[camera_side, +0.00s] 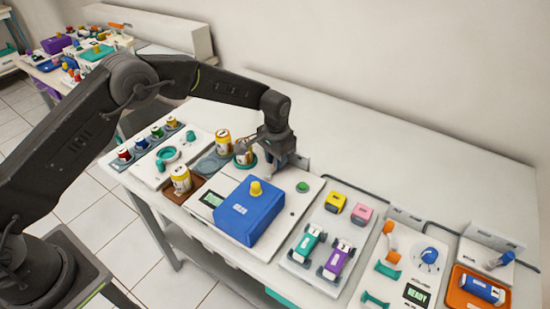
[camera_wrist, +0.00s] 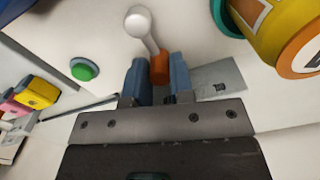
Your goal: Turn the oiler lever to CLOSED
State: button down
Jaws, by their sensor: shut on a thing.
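The lever, with a white ball knob (camera_wrist: 138,18), a thin pale stem and an orange base (camera_wrist: 160,68), shows in the wrist view. I take it for the oiler lever. My gripper (camera_wrist: 160,85) has its two blue fingers on either side of the orange base and is shut on it. The knob sticks out beyond the fingertips, leaning up and left. In the side view my gripper (camera_side: 281,160) is low over the white station, behind the blue box, and hides the lever. I cannot read any OPEN or CLOSED mark.
A yellow can (camera_wrist: 285,35) stands close at right in the wrist view. In the side view, a blue box (camera_side: 240,222) with a yellow knob stands in front of my gripper, and a green button (camera_side: 303,187) is to its right. The bench behind is clear.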

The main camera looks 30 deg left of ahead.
dwell(0.4)
jog(key=c, duration=1.3)
grip_release()
notch_tip(320, 180, up, 14)
jog(key=shift+f, duration=0.1)
jog(key=s+a+r+n+t, duration=0.1)
jog(key=s+a+r, duration=0.2)
jog(key=s+r, duration=0.5)
jog(key=s+a+r+n+t, duration=0.1)
jog(key=s+a+r+t, duration=0.1)
jog(key=s+a+r, duration=0.4)
jog(key=s+t, duration=0.1)
jog(key=s, duration=0.5)
jog(key=s+a+f, duration=0.1)
jog(key=s, duration=0.6)
jog(key=s+n+t, duration=0.1)
jog(key=s, duration=0.6)
jog(key=shift+s+a+f+t, duration=0.25)
jog(key=shift+f+t, duration=0.05)
jog(key=shift+f, duration=0.05)
